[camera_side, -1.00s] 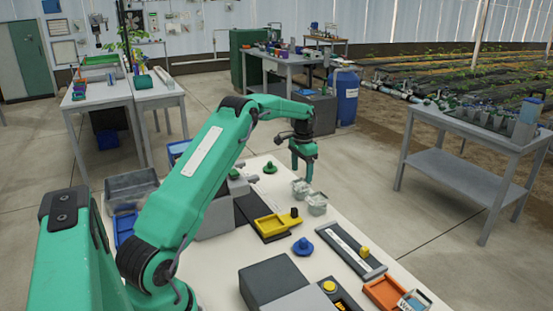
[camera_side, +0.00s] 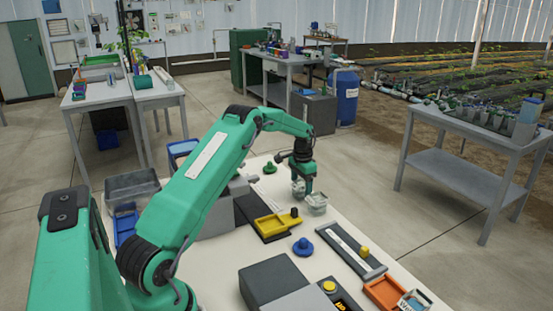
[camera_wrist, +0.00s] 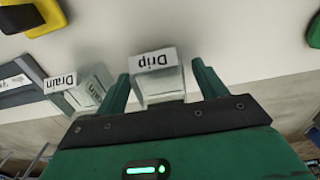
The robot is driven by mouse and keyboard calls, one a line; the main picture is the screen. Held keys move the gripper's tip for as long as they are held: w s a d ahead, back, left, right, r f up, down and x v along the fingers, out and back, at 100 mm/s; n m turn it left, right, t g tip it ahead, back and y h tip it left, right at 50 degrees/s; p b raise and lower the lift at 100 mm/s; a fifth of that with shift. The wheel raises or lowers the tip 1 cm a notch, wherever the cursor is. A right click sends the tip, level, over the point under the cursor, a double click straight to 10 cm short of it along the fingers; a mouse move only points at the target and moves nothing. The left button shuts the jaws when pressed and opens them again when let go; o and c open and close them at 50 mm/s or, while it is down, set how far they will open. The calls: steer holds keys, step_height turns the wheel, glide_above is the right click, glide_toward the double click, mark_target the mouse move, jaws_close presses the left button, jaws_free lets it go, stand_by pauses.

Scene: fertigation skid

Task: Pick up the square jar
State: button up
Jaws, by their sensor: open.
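Two clear, boxy jars with white labels stand close together on the white table. In the wrist view, the jar marked "Drip" (camera_wrist: 158,85) sits between my gripper's (camera_wrist: 163,82) two green fingers, with a small gap visible at each side. The jar marked "Drain" (camera_wrist: 88,92) stands just outside the left finger and looks similar. In the side view, my gripper (camera_side: 304,190) points down over the farther jar (camera_side: 297,188), which it partly hides. The nearer jar (camera_side: 316,204) is just right of it. The gripper is open. Which jar is called square is not clear.
A yellow tray (camera_side: 276,226) and a blue knob (camera_side: 303,247) lie nearer the camera. A green knob (camera_side: 269,168) is behind to the left. A grey rail with a yellow knob (camera_side: 364,252) and an orange tray (camera_side: 385,292) are at the right. The table edge runs close beside the jars.

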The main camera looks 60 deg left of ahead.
steer(key=shift+c, duration=0.4)
steer(key=c, duration=1)
steer(key=shift+r, duration=0.1)
steer(key=shift+r, duration=0.45)
step_height(320, 180, up, 3)
steer(key=d+r, duration=0.2)
steer(key=d, duration=0.2)
steer(key=d+r, duration=0.2)
steer(key=d, duration=0.1)
steer(key=d+r, duration=0.3)
steer(key=d, duration=0.1)
steer(key=shift+d, duration=0.35)
